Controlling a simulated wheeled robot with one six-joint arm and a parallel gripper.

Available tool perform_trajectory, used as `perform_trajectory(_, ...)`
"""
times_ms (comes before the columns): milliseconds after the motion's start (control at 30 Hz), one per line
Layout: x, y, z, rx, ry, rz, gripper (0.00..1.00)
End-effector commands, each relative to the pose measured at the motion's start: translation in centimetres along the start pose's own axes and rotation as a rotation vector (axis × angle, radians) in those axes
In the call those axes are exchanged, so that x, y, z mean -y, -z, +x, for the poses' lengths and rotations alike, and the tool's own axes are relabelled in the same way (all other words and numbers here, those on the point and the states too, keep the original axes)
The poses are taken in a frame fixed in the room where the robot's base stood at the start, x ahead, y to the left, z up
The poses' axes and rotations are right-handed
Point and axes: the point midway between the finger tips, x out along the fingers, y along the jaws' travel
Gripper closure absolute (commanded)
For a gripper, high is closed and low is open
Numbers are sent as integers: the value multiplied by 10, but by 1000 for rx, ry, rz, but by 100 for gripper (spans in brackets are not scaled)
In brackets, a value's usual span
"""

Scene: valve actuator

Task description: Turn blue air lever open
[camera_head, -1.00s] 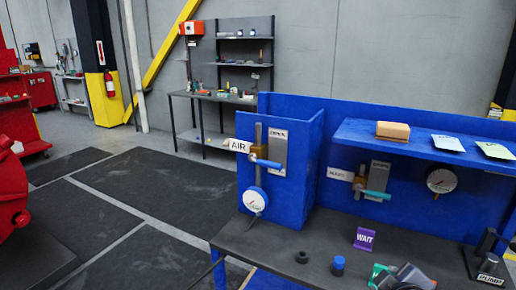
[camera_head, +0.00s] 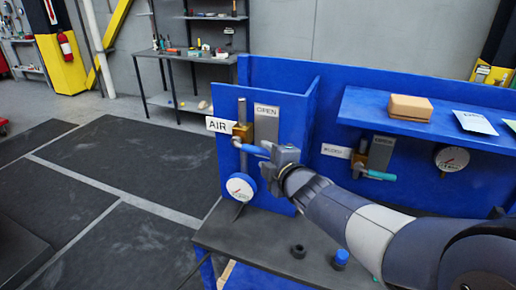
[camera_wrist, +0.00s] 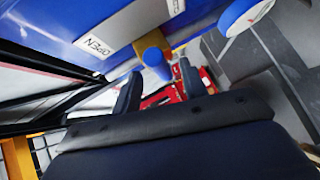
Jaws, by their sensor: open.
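The blue air lever (camera_head: 252,149) sticks out to the right from a brass valve (camera_head: 242,131) on a vertical pipe, beside the AIR label (camera_head: 217,125) on the blue panel. My gripper (camera_head: 276,152) is at the lever's free end in the head view and hides part of it. In the wrist view the lever's round blue end (camera_wrist: 156,62) shows just beyond and between the two fingers of my gripper (camera_wrist: 158,84). The fingers are apart. I cannot tell whether they touch the lever. The OPEN plate (camera_head: 265,125) is right of the valve.
A white gauge (camera_head: 241,187) hangs below the valve. A teal lever (camera_head: 378,175) and another gauge (camera_head: 452,159) are to the right, under a blue shelf holding a tan box (camera_head: 410,107). A black ring (camera_head: 298,251) and blue-topped cylinder (camera_head: 341,259) stand on the bench.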

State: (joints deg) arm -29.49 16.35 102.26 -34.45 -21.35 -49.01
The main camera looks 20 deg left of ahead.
Motion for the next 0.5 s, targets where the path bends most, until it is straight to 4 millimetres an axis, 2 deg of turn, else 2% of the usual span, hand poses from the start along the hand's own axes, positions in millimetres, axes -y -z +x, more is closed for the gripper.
perform_trajectory(200,0,0,32,1,2,2,59)
perform_trajectory(500,0,0,53,1,1,1,59)
